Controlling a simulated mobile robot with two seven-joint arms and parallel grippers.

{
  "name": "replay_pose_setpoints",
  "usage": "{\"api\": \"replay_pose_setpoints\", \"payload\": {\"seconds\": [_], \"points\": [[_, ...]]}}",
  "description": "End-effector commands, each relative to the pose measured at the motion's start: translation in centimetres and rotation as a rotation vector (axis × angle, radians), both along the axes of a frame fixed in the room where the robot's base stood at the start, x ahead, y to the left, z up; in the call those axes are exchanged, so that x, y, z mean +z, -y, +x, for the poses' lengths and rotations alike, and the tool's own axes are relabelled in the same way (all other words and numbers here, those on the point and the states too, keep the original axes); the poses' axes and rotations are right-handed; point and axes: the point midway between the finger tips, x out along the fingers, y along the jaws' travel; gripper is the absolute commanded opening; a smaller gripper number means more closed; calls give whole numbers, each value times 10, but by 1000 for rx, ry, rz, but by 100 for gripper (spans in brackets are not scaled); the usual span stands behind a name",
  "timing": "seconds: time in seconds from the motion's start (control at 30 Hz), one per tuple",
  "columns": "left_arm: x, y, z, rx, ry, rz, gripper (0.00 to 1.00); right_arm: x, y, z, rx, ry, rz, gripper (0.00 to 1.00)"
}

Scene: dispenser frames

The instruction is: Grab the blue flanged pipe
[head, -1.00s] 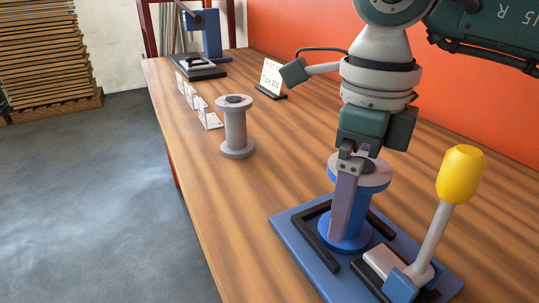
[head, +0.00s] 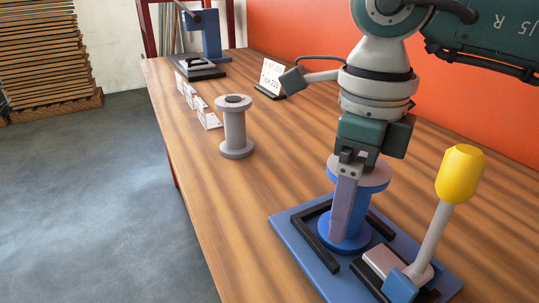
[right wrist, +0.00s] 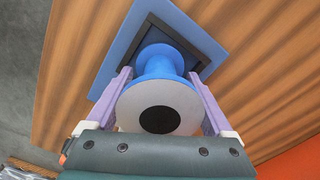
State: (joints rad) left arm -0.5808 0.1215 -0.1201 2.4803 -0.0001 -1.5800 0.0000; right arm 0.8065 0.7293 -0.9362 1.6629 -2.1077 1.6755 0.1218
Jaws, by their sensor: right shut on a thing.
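The blue flanged pipe (head: 345,233) stands upright on the blue base plate (head: 287,228), inside a black bracket. It has a pale top flange with a dark hole, which shows best in the right wrist view (right wrist: 159,108). My right gripper (head: 345,205) reaches down over the pipe from above. Its pale purple fingers lie on either side of the pipe and are shut on it. The far finger is mostly hidden behind the pipe in the head view. My left gripper is not in view.
A yellow-knobbed lever (head: 460,174) with a clamp stands on the plate, close right of the pipe. A grey flanged pipe (head: 236,130) stands farther back on the wooden table (head: 200,160). White cards, a sign (head: 270,74) and a blue press (head: 207,38) are beyond.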

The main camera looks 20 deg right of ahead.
Motion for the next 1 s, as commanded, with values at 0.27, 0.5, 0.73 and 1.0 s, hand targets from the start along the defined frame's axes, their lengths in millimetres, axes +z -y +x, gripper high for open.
{"api": "replay_pose_setpoints", "payload": {"seconds": [0.27, 0.5, 0.73, 1.0], "points": [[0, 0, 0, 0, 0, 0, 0, 1, 0, 0, 0, 2, 1, 0], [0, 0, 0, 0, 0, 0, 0, 2, 0, 1, 0, 4, 1, 0], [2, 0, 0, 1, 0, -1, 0, 11, -1, 2, 0, 6, 3, 0], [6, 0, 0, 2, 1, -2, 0, 61, 0, 2, 1, 10, 1, 0]]}}
